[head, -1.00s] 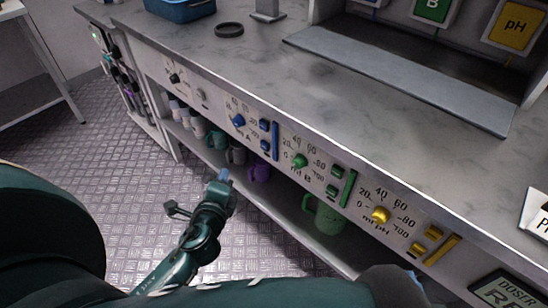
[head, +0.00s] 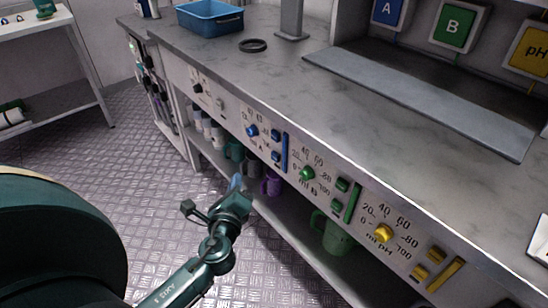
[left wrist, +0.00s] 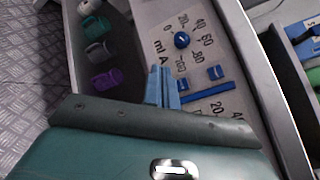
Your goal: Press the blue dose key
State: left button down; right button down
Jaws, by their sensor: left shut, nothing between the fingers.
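The blue dosing section on the bench front has a blue dial (head: 252,131), an upper blue key (head: 276,134), a lower blue key (head: 276,156) and a blue vertical bar (head: 285,152). In the left wrist view the same dial (left wrist: 181,40), two blue keys (left wrist: 215,73) and blue bar (left wrist: 208,93) show beside "ml A". I cannot read which key is the dose key. My left gripper (head: 237,183) is shut and empty, in front of the bench and lower left of the keys. Its blue fingertips (left wrist: 162,78) appear just left of the nearer key. My right gripper is out of view.
Green (head: 307,173) and yellow (head: 383,233) dials with their keys sit further right on the panel. Mugs, including a purple mug (head: 271,184) and a green mug (head: 338,236), stand on the shelf below. A blue tray (head: 210,18) rests on the benchtop. The floor at left is clear.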

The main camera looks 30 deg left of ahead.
aim_at(275, 157)
pick_arm(q)
jog(key=w+d, duration=0.3)
jog(key=w, duration=0.5)
jog(key=shift+d, duration=0.2)
dwell(0.5)
jog(key=shift+w, duration=0.1)
dwell(1.3)
jog(key=shift+w+d, duration=0.15)
jog(key=shift+w, duration=0.15)
